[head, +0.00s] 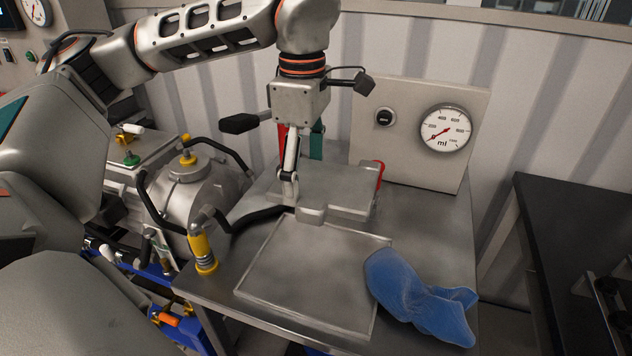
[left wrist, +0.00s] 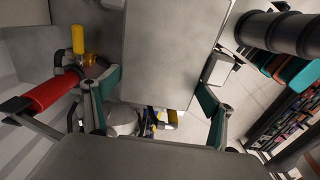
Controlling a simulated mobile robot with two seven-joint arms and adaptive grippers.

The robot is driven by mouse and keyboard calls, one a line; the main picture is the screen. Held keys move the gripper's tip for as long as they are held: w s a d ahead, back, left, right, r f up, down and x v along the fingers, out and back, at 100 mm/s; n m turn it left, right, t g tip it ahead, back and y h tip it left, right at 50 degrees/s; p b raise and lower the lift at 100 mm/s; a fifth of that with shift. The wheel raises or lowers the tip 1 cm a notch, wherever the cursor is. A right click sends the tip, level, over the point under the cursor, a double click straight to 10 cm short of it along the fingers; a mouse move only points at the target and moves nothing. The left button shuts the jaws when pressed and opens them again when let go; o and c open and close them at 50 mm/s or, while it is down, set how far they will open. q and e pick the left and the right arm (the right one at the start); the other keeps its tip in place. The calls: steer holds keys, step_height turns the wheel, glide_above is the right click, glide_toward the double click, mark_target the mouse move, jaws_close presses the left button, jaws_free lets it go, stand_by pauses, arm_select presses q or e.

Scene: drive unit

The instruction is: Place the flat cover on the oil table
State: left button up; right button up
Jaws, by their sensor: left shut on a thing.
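The flat cover (head: 315,285), a pale grey square plate with a thin raised rim, is over the front of the steel oil table (head: 225,280). I cannot tell whether it rests on the table or hangs just above it. My left gripper (head: 298,198) points down at the cover's back edge, shut, beside a small grey block there. The exact contact is hidden. In the left wrist view, a grey flat surface (left wrist: 172,50) lies between the teal-padded fingers. My right gripper is not in view.
A grey box with a red handle (head: 379,172) sits behind the cover. A gauge panel (head: 410,130) stands at the back. A crumpled blue cloth (head: 420,295) lies at the right front. The drive unit (head: 195,195) is at left, a black bench (head: 575,230) at right.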

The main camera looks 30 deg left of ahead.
arm_select(q)
steer(key=shift+r, duration=0.4)
steer(key=shift+w+d+f+m, duration=0.15)
steer(key=shift+w+f+m, duration=0.05)
steer(key=shift+f+m, duration=0.45)
steer(key=d+f+m, duration=0.1)
steer(key=f+m, duration=0.3)
steer(key=m, duration=0.2)
steer(key=w+d+f+m, duration=0.1)
steer(key=f+m, duration=0.4)
steer(key=m, duration=0.1)
steer(key=w+d+f+m, duration=0.1)
steer(key=d+f+m, duration=0.1)
steer(key=f+m, duration=0.3)
steer(key=shift+f+m, duration=0.15)
steer(key=shift+m, duration=0.4)
steer(key=shift+d+f+m, duration=0.2)
steer(key=shift+f+m, duration=0.45)
steer(key=shift+m, duration=0.25)
